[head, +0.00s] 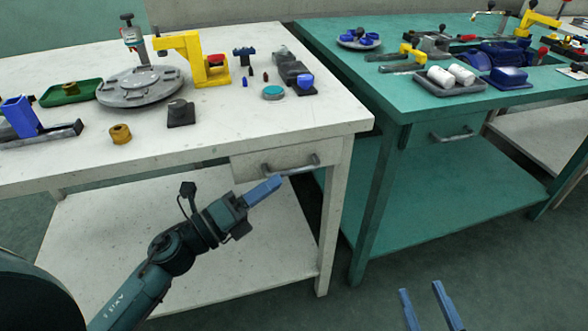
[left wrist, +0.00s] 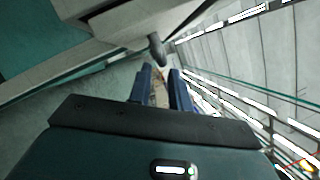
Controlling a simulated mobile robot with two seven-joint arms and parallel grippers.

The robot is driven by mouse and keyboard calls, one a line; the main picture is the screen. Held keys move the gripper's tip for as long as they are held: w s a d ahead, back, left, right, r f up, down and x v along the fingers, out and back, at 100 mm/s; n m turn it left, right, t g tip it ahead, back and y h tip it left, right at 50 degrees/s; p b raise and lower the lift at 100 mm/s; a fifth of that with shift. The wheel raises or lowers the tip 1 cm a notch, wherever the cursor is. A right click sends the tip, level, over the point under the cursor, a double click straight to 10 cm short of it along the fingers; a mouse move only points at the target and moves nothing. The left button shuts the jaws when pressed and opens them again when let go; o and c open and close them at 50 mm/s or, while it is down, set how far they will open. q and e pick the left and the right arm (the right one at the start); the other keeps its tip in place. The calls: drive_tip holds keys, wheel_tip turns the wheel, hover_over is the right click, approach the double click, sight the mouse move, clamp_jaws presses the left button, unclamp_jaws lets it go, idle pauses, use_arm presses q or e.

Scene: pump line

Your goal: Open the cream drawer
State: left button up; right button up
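The cream drawer (head: 245,167) sits under the right end of the cream-white table and looks closed. Its grey bar handle (head: 292,170) runs along the drawer front, and one end of a handle (left wrist: 157,50) shows in the left wrist view. My left gripper (head: 275,182) is just below and left of the handle in the head view. In the left wrist view its fingers (left wrist: 158,75) are parted with nothing between them, and the handle lies just beyond the tips. My right gripper (head: 424,290) is open and empty over the floor at bottom right.
The white table (head: 225,123) carries a grey turntable (head: 140,88), a yellow clamp (head: 192,62) and small parts. A green table (head: 420,98) with its own drawer stands to the right. A lower shelf (head: 260,255) lies below the drawer. The floor in front is clear.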

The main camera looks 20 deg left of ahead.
sight(293, 171)
use_arm(q)
drive_tip(key=x, duration=0.6)
drive_tip(key=shift+c, duration=0.3)
clamp_jaws()
